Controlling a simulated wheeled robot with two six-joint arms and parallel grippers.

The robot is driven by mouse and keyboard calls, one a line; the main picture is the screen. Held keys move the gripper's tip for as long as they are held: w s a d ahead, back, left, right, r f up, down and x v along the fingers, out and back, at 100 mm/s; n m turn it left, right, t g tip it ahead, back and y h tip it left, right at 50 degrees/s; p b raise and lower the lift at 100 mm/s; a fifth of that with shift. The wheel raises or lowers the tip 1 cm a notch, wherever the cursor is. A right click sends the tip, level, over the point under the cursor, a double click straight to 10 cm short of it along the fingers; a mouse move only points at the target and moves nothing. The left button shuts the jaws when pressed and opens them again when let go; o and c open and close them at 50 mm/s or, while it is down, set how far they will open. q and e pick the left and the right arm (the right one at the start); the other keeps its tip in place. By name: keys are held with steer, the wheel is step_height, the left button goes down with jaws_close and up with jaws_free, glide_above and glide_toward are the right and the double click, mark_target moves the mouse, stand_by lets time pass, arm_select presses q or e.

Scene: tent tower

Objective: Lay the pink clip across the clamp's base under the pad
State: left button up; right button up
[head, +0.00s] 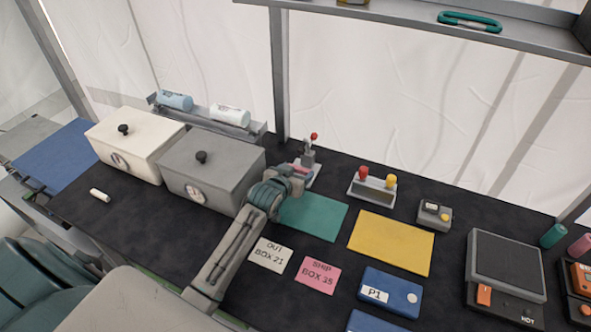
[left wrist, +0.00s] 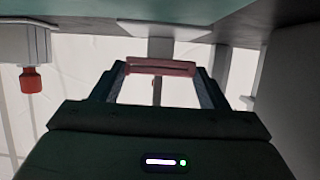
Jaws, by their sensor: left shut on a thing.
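The clamp (head: 308,159) stands near the back edge of the table, with a red-tipped handle and a pale base. In the left wrist view, which looks upside down, its pale base (left wrist: 165,28) is beyond my fingers. My left gripper (head: 297,174) is right at the clamp's front side, shut on the pink clip. The pink clip (left wrist: 160,67) spans crosswise between the fingertips (left wrist: 160,72), in front of the clamp. I cannot tell whether the clip touches the base. The pad is mostly hidden behind the clip and gripper. My right gripper is not in view.
A grey box (head: 211,168) stands left of the gripper. A green mat (head: 315,218) lies just in front and right. A rack with red and yellow knobs (head: 371,190) stands to the right. A shelf (head: 400,15) hangs above the back.

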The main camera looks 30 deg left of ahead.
arm_select(q)
steer(key=shift+f, duration=0.1)
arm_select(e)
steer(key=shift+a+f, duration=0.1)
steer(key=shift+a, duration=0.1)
arm_select(q)
steer(key=shift+f, duration=0.55)
steer(key=o, duration=1)
steer(key=shift+o, duration=0.2)
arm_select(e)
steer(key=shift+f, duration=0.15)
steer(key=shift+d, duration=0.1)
